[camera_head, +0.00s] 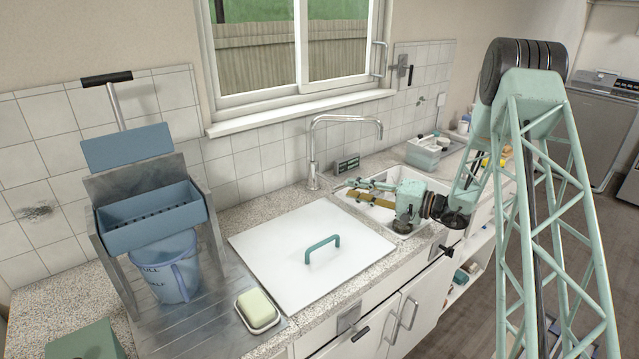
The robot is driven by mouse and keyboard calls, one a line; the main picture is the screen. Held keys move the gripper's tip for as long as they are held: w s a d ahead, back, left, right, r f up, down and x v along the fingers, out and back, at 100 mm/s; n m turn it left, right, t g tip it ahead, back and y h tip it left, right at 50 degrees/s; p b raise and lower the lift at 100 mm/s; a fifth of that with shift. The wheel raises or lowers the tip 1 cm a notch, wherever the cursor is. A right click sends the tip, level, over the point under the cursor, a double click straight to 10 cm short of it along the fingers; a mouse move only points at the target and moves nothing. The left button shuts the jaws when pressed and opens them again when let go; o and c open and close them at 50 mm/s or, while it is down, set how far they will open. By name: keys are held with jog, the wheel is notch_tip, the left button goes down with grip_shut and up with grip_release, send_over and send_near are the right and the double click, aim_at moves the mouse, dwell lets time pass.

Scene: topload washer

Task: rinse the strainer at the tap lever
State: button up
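A chrome tap (313,155) with a long bent spout stands at the back of the counter, under the window. Its lever cannot be made out clearly. My pale green gripper (343,189) reaches leftward over the white sink (413,232), its fingertips close to the right of the tap's base. A brownish-yellow length (368,204) shows along the lower finger; I cannot tell whether it is a held thing or part of the gripper. I cannot pick out the strainer. The finger gap is too small to judge.
A white cover (285,275) with a green handle (322,247) lies left of the sink. A blue slotted box (152,216), a blue jug (165,268) and a soap dish (258,311) stand further left.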

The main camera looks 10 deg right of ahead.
aim_at(328, 179)
jog(key=shift+a, duration=0.15)
jog(key=shift+b+x, duration=0.8)
jog(key=shift+x, duration=6)
jog(key=shift+f, duration=0.1)
jog(key=shift+c, duration=0.2)
grip_shut()
